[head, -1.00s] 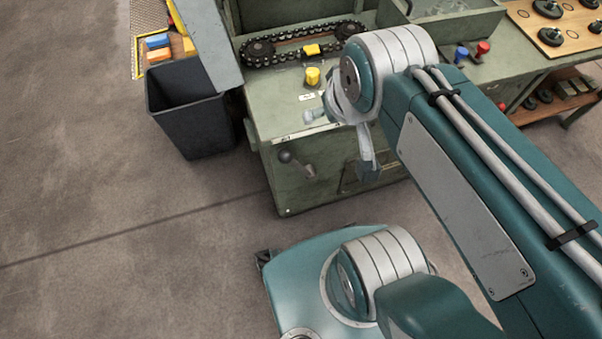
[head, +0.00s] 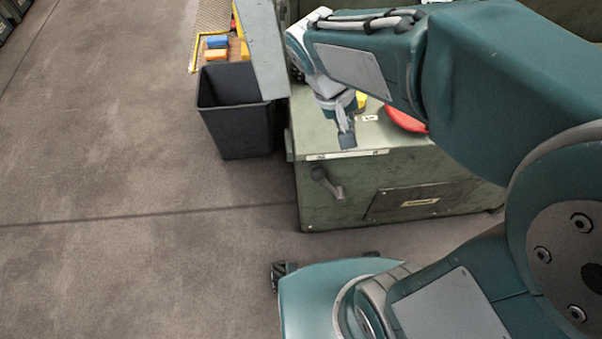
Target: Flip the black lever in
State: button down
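The lever (head: 327,182) is on the front face of the green machine cabinet (head: 362,184), near its left edge. It has a dark round end at the upper left and a greyer arm slanting down to the right. My gripper (head: 347,139) points down at the cabinet's top front edge, above and slightly right of the lever and apart from it in the picture. Its fingers are small and seen edge-on, so I cannot tell whether they are open or shut. I see nothing held in it.
A black bin (head: 237,113) stands left of the cabinet. A grey upright panel (head: 263,48) rises above the cabinet's left side. A yellow piece (head: 361,101) and a red object (head: 404,120) show partly behind my arm. The floor at left is clear.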

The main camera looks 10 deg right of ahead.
jog(key=w+a+f+n+h, duration=0.1)
jog(key=w+a+f+h, duration=0.4)
jog(key=f, duration=0.4)
jog(key=w+a+f+n+h, duration=0.2)
jog(key=w+a+f+h, duration=0.1)
jog(key=a+f+h, duration=0.4)
jog(key=s+a+f+n+t, duration=0.2)
jog(key=f+t, duration=0.4)
jog(key=f, duration=0.4)
jog(key=s+a+f+n+t, duration=0.2)
jog(key=a+f+t, duration=0.3)
jog(key=f, duration=0.4)
jog(key=shift+s+a+f+n+t+h, duration=0.2)
jog(key=shift+s+f+n+t+h, duration=0.2)
jog(key=x, duration=1)
jog(key=shift+d, duration=0.1)
jog(key=shift+s+d+r, duration=0.15)
jog(key=shift+d, duration=0.5)
jog(key=shift+s+d+r, duration=0.1)
jog(key=shift+d+r, duration=0.05)
jog(key=shift+d, duration=0.45)
jog(key=shift+s+d+r, duration=0.15)
jog(key=shift+d, duration=0.5)
